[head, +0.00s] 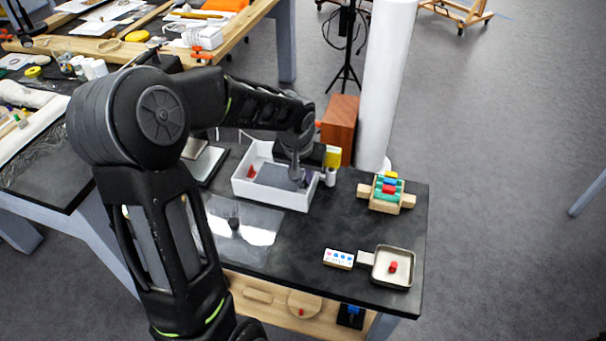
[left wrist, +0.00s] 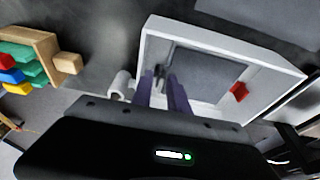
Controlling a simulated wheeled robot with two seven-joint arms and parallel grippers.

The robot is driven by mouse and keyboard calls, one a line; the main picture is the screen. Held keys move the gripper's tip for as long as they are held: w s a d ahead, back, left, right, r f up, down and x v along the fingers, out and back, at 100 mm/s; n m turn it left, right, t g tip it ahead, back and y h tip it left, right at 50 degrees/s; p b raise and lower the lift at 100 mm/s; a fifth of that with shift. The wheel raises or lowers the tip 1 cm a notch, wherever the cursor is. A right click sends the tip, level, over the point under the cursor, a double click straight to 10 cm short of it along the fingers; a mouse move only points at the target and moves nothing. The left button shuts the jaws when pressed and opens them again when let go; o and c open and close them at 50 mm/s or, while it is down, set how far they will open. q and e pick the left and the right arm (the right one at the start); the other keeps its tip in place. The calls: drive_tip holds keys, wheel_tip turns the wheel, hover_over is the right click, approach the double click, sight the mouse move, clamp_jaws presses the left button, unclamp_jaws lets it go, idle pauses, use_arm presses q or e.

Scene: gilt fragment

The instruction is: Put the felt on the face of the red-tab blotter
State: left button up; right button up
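A white open tray (head: 240,188) stands near the back of the dark table. A flat blue-grey sheet (head: 272,175) lies in it, with a red tab (head: 251,173) at its left; the tab also shows in the left wrist view (left wrist: 239,92). I cannot tell whether this sheet is the blotter, the felt or both. My left gripper (head: 298,178) points down into the tray's right part. In the left wrist view its two purple-grey fingers (left wrist: 160,78) are close together over the sheet; whether they pinch anything is unclear. My right gripper is not in view.
A wooden rack of coloured blocks (head: 387,192) stands to the right. A handled square pan (head: 378,280) with a red piece and a dotted white block (head: 338,258) lie in front. A shiny clear sheet (head: 258,225) bears a small dark lump (head: 234,223). A white pillar (head: 385,80) rises behind.

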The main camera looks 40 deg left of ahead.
use_arm(q)
drive_tip(key=shift+d, duration=0.15)
drive_tip(key=v, duration=0.7)
drive_tip(key=shift+r+b, duration=0.4)
